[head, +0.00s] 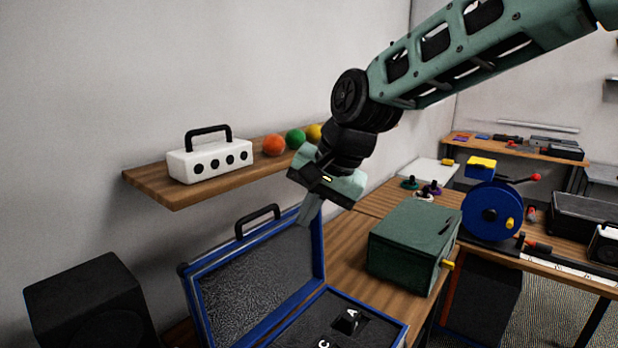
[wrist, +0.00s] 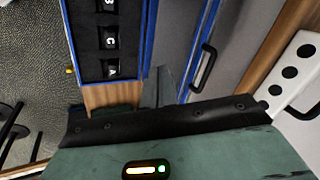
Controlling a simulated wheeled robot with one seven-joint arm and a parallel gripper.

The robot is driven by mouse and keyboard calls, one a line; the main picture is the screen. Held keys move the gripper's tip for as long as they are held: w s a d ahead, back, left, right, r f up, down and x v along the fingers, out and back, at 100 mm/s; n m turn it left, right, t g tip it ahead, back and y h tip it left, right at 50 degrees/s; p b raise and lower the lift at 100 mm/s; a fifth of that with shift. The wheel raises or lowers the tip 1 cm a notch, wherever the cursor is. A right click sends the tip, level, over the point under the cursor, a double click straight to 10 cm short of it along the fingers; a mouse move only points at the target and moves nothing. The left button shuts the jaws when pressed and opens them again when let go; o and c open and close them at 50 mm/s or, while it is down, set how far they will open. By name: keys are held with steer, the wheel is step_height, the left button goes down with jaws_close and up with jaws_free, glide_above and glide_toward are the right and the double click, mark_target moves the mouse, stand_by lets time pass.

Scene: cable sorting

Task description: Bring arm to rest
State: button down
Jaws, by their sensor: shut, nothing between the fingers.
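My arm (head: 440,60) reaches in from the upper right in the head view. My gripper (head: 309,209) is shut and empty, pointing down in front of the open lid of a blue-edged case (head: 255,275). In the wrist view my gripper (wrist: 160,88) shows above the case, whose foam slots (wrist: 108,40) carry the letters B, C and A. I cannot tell from the head view whether the fingertips touch the lid.
A wall shelf (head: 150,185) holds a white box (head: 210,160) and orange, green and yellow balls. A green box (head: 405,245) and a blue reel (head: 488,212) stand on the bench at right. A black box (head: 90,305) stands at lower left.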

steer(key=s+d+f+n+g+h+b, duration=0.1)
steer(key=s+d+f+n, duration=0.2)
steer(key=s, duration=0.6)
steer(key=s+d+f+n+h+b, duration=0.1)
steer(key=s+d+f+n, duration=0.3)
steer(key=s, duration=0.5)
steer(key=s+d+f+n+g+h+b, duration=0.1)
steer(key=s+d+f+n+h+b, duration=0.1)
steer(key=s+d+f, duration=0.5)
steer(key=shift+s+d+f+n+g, duration=0.3)
steer(key=shift+s+d+n, duration=0.25)
steer(key=shift+s+n, duration=0.3)
